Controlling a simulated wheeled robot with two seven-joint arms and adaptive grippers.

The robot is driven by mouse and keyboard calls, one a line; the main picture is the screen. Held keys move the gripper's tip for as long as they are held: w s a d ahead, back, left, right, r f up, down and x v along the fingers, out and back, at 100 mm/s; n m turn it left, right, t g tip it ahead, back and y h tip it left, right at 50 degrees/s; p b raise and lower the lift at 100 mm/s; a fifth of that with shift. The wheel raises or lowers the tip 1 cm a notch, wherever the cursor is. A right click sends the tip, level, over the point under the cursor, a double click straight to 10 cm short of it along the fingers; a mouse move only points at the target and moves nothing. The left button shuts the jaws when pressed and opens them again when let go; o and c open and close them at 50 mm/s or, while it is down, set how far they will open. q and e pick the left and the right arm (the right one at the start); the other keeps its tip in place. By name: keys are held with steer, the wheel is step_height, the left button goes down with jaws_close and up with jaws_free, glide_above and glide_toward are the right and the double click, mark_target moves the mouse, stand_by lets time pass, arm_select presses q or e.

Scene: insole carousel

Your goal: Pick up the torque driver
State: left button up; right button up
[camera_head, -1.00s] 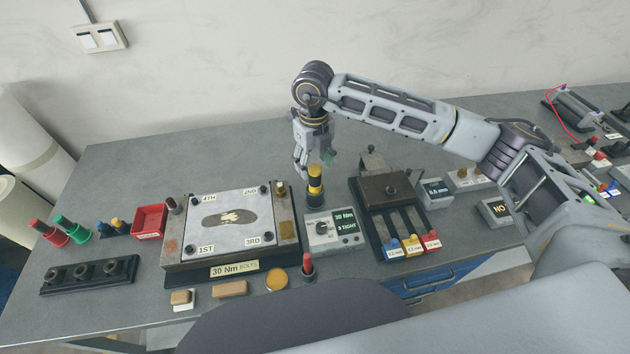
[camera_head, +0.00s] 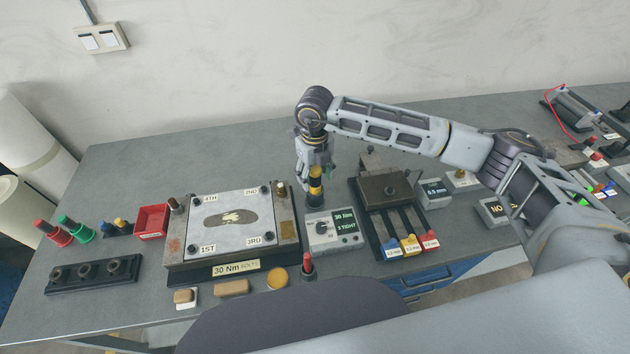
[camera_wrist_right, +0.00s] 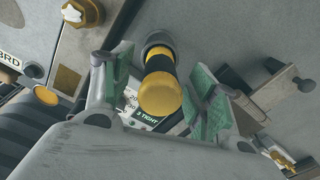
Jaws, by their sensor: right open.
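The torque driver (camera_head: 316,186) stands upright, black with yellow bands, just behind the grey box (camera_head: 334,231) labelled 30 Nm and TIGHT. My right gripper (camera_head: 315,172) reaches down around its upper part from above. In the right wrist view the driver's yellow cap (camera_wrist_right: 160,94) lies between the two green-padded fingers of my right gripper (camera_wrist_right: 160,90). The fingers are spread, with a visible gap on each side of the driver. In the head view the gripper partly hides the driver's top. My left gripper is not in view.
Left of the driver is a fixture plate (camera_head: 233,219) with numbered corners. Right of it stands a dark block (camera_head: 385,188) with coloured tabs in front. A red-topped tool (camera_head: 307,263) stands near the front edge. Bare table lies behind the driver.

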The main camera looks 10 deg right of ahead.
steer(key=shift+f, duration=1.3)
jaws_close()
steer(key=shift+r, duration=0.1)
steer(key=shift+r+b, duration=0.8)
steer(key=shift+r, duration=4.15)
